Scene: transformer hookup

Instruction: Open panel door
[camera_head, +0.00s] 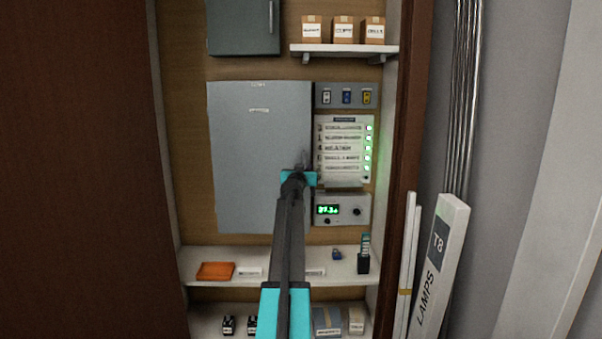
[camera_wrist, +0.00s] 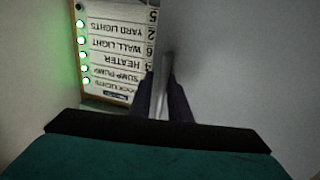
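The panel door (camera_head: 255,150) is a tall grey metal sheet on the wooden back wall, upright, and looks shut or nearly so. In the wrist view its plain grey face (camera_wrist: 240,70) fills the right side. My gripper (camera_head: 300,168) is at the door's right edge, a little below mid-height. In the wrist view, my gripper's dark fingers (camera_wrist: 162,95) stand close on both sides of a light grey bar (camera_wrist: 164,75), which looks like the door handle. The fingers look closed on it. The handle is mostly hidden by my gripper in the head view.
A labelled switch list with green lights (camera_head: 345,148) sits right of the door, above a meter with a green display (camera_head: 342,209). A lamp box (camera_head: 440,265) leans outside the cabinet at right.

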